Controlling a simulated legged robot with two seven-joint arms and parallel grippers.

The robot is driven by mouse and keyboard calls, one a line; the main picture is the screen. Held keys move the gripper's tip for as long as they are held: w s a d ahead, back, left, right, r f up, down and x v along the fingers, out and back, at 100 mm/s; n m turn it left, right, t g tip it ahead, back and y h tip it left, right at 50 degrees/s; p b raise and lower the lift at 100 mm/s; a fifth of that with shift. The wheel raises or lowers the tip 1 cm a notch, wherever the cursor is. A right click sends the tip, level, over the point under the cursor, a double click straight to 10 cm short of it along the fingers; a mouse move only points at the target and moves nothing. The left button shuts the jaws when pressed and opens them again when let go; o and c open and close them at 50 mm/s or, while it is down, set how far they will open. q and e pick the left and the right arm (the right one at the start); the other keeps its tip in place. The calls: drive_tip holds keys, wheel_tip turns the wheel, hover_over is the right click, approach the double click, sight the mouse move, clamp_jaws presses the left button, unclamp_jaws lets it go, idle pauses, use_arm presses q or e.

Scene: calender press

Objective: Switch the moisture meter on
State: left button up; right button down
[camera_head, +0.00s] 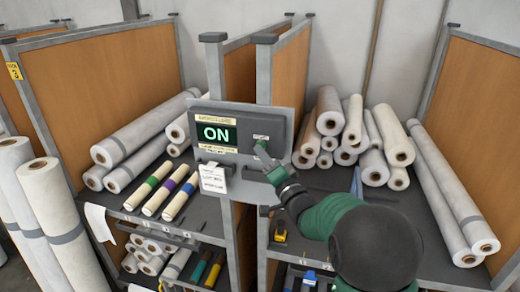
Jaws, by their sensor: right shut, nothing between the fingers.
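The moisture meter (238,115) is a grey box on a grey panel (298,90) in the middle of the head view. Its dark screen (216,134) shows "ON" in large bright letters. A small label sits on the right of its face. My right gripper (262,152) is shut and empty, with its tips at the lower right of the meter's face, just under that label. The gripper hides whatever control lies behind it, and I cannot tell whether it touches the meter. My left gripper is not in view.
White rolls (393,130) lie on the right shelf and more rolls (140,140) on the left one. Rods with coloured bands (165,190) lie left of the meter. A white tag (213,178) hangs below the screen. Orange partitions (100,90) flank the shelves.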

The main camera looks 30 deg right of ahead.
drive_tip(key=s+a+b, duration=0.1)
drive_tip(key=s+a, duration=0.3)
drive_tip(key=a, duration=0.1)
idle(0.5)
